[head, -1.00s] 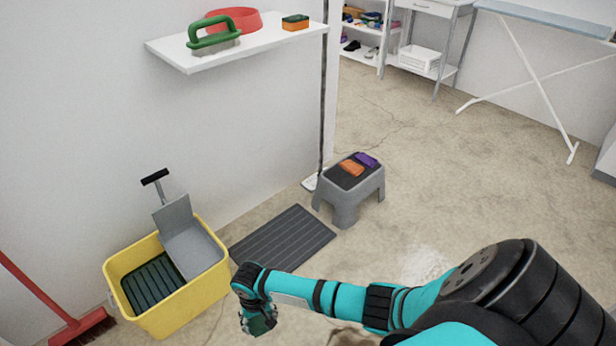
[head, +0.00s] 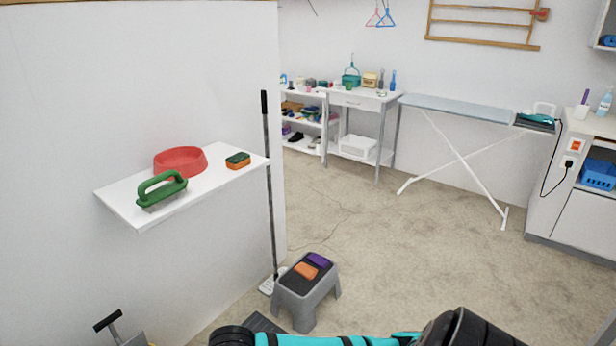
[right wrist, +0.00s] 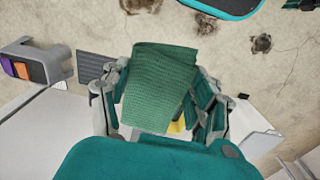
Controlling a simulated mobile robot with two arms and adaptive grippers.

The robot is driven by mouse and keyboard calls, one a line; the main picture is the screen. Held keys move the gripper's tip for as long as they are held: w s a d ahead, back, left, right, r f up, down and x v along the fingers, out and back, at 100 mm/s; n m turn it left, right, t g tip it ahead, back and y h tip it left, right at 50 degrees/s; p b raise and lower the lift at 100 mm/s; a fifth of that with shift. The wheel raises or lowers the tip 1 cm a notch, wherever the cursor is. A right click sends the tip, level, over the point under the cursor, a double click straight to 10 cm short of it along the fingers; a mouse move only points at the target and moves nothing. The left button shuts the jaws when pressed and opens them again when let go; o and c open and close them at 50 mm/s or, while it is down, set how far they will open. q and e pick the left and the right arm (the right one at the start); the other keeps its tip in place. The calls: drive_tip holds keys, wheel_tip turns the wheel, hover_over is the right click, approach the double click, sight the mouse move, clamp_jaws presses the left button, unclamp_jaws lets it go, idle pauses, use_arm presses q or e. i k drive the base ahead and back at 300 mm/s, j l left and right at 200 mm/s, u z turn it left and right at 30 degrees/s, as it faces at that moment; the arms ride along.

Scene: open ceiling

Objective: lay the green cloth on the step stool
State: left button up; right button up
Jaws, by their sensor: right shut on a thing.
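The green cloth (right wrist: 160,88) is a folded, textured piece between the fingers of my right gripper (right wrist: 158,105), which is shut on it. In the head view my right arm crosses the bottom edge; its gripper and the cloth are out of that view. The grey step stool (head: 292,308) stands on the floor at the bottom centre, with a dark top. An orange item (head: 306,270) and a purple item (head: 318,259) lie side by side on it. The stool also shows at the left of the right wrist view (right wrist: 58,62), apart from the gripper. My left gripper is not in view.
A white wall shelf (head: 140,222) holds a red bowl (head: 180,162), a green brush (head: 162,190) and a sponge (head: 238,160). A long-handled mop (head: 268,180) leans by the stool. The ironing board (head: 455,108) stands farther back. Floor right of the stool is clear.

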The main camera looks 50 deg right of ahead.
sight(291, 281)
drive_tip(key=i+l, duration=0.15)
drive_tip(key=l, duration=0.25)
drive_tip(key=i+l, duration=0.15)
drive_tip(key=l, duration=0.2)
drive_tip(key=i+l, duration=0.15)
drive_tip(key=l, duration=0.25)
drive_tip(key=i+l, duration=0.1)
drive_tip(key=l, duration=0.3)
drive_tip(key=i+l, duration=0.15)
drive_tip(key=l, duration=0.2)
drive_tip(key=i+l, duration=0.15)
drive_tip(key=l, duration=0.25)
drive_tip(key=i+l, duration=0.15)
drive_tip(key=l, duration=0.25)
